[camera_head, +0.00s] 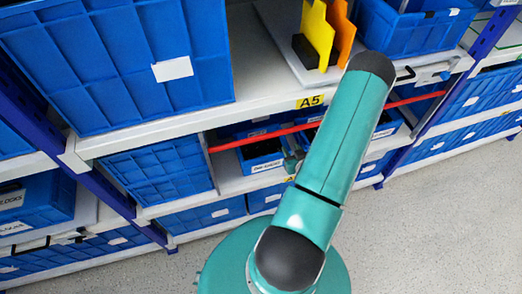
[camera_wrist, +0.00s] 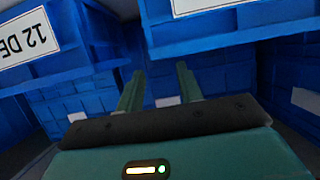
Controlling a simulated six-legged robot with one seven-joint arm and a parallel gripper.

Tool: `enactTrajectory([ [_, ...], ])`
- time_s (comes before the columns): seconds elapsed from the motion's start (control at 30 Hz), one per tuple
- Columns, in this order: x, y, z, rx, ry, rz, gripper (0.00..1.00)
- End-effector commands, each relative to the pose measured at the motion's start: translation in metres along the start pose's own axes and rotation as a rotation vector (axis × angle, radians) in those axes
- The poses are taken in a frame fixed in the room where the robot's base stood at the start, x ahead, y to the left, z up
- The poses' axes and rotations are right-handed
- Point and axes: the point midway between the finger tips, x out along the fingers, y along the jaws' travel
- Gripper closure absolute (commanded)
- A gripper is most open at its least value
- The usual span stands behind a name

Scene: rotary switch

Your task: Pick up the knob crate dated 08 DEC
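No label reading 08 DEC can be made out. In the wrist view, a blue crate (camera_wrist: 80,75) at the left bears a white label (camera_wrist: 28,40) turned upside down, reading "12 DE". My gripper (camera_wrist: 157,78) is open, its two teal fingers apart with nothing between them, pointing into the space among blue crates. In the head view my arm covers most of the gripper, beside a small blue crate (camera_head: 248,168) with a white label too small to read, on the shelf below the A5 tag.
A red bar (camera_head: 262,136) crosses the front of that lower shelf. Large blue crates (camera_head: 115,60) fill the upper left. A yellow piece (camera_head: 317,30) and an orange piece stand on the shelf above. The grey floor (camera_head: 440,215) at lower right is clear.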

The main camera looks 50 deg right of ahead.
Motion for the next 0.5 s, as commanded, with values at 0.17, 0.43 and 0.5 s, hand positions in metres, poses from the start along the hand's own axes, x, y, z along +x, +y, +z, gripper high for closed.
enactTrajectory([
  [0.17, 0.017, 0.000, 0.000, 0.001, 0.000, 0.001, 0.64],
  [0.43, 0.054, 0.000, -0.005, 0.001, 0.002, 0.000, 0.64],
  [0.5, 0.063, 0.001, -0.004, 0.001, 0.000, 0.000, 0.64],
])
